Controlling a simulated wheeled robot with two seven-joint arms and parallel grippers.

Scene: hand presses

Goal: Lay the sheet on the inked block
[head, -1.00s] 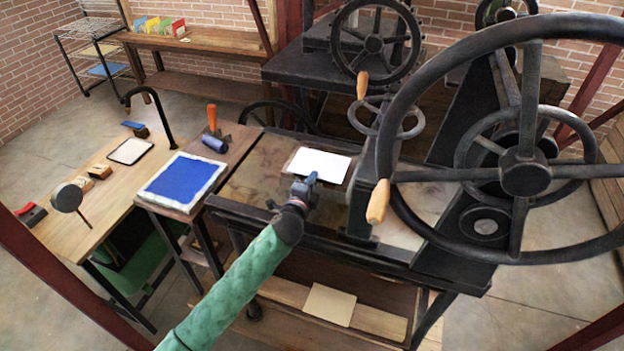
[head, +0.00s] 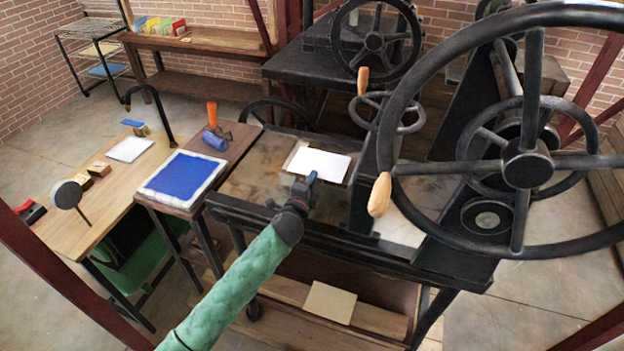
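A white sheet (head: 319,163) lies flat on the press bed (head: 250,177), with a thin tan edge (head: 291,156) showing at its left. I cannot tell whether this edge belongs to a block under the sheet. My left gripper (head: 311,177), with blue fingertips, is at the sheet's near edge, overlapping it in the view. Whether it touches the sheet, or is open or shut, I cannot tell. A blue slab with a white border (head: 184,176) lies on the small stand left of the press. My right gripper is not in view.
A blue roller (head: 215,141) lies behind the slab. A wooden side table (head: 110,195) at left carries a white stack (head: 130,149) and a lamp-like disc (head: 66,195). The press's large handwheel (head: 526,170) stands to the right. A tan board (head: 330,302) lies on the lower shelf.

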